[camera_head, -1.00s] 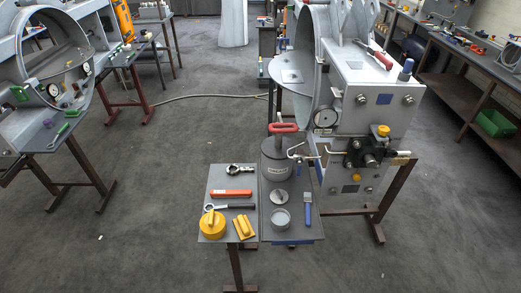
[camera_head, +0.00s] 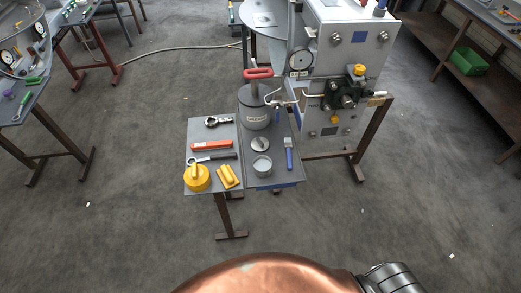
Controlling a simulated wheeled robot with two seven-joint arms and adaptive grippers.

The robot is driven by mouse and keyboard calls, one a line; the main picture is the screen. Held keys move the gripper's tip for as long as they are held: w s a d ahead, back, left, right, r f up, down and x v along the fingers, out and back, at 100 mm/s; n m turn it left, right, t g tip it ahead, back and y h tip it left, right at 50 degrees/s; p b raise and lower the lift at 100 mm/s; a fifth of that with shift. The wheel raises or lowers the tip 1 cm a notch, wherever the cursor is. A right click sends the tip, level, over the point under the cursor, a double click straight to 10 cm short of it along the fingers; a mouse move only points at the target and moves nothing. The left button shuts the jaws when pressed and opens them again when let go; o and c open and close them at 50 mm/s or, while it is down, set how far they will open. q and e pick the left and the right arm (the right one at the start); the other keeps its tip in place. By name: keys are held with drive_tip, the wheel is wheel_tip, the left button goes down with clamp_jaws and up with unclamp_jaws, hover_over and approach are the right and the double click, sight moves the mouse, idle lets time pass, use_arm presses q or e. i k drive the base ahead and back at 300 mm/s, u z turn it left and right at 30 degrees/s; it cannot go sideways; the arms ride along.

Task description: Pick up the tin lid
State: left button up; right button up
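The tin lid appears to be the small round grey disc with a knob (camera_head: 260,144), lying flat on the right half of the small grey table (camera_head: 280,178). An open grey tin (camera_head: 262,166) stands just in front of it, apart from it. A blue-handled brush (camera_head: 288,155) lies to the right of both. A large grey canister with a label (camera_head: 256,117) stands behind the lid. Neither of my grippers shows. A copper-coloured rounded part with a grey ribbed piece fills the bottom edge, well in front of the table.
The table's left half holds a yellow round container (camera_head: 197,178), a yellow block-like tool (camera_head: 228,176), a wrench (camera_head: 212,158), an orange-red bar (camera_head: 211,145) and a metal clamp (camera_head: 218,121). A large grey machine (camera_head: 345,60) stands behind right.

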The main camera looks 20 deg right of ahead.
sight(259, 144)
drive_tip(key=z, duration=1)
drive_tip(key=k, duration=0.75)
drive_tip(key=u, duration=0.95)
drive_tip(key=i, duration=0.5)
drive_tip(key=u, duration=0.05)
